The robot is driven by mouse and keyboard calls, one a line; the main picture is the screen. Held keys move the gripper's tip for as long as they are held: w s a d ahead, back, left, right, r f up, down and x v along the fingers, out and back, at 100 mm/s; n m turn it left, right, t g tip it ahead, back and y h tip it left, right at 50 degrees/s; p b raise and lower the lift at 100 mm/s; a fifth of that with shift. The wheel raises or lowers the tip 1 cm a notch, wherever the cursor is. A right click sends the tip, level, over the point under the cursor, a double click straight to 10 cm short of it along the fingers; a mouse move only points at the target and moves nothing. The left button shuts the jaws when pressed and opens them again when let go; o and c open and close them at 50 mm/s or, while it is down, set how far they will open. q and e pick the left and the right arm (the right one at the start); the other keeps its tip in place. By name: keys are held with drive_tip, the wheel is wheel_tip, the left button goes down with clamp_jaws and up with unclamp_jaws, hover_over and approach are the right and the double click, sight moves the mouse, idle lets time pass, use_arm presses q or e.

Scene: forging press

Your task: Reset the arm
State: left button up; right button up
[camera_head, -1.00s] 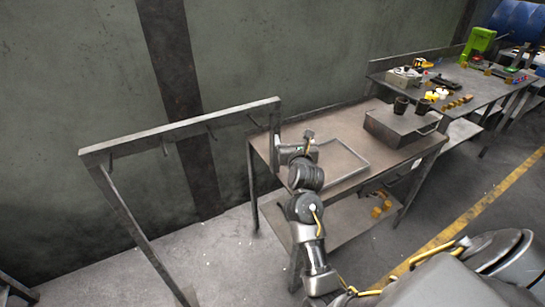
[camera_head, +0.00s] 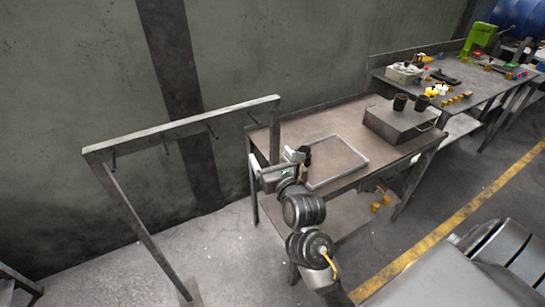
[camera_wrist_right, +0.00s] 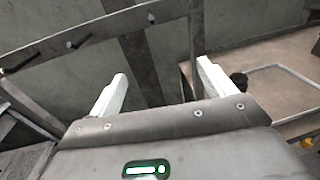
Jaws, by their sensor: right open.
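My right arm comes up from the bottom of the head view. Its gripper (camera_head: 257,173) is at the left end of the nearer table, pointing left toward the metal rack (camera_head: 190,127). In the right wrist view the two pale fingers of the gripper (camera_wrist_right: 160,88) stand wide apart with nothing between them. The rack's bar with hooks (camera_wrist_right: 75,42) shows beyond the fingers, at the upper left. My left gripper is not in view.
The nearer table (camera_head: 385,160) carries a rectangular tray frame (camera_head: 362,168) and a grey box (camera_head: 400,127) with two dark cups. A farther table (camera_head: 470,78) holds several small parts. A yellow floor line (camera_head: 480,208) runs at right. The floor left of the arm is clear.

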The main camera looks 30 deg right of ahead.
idle(0.3)
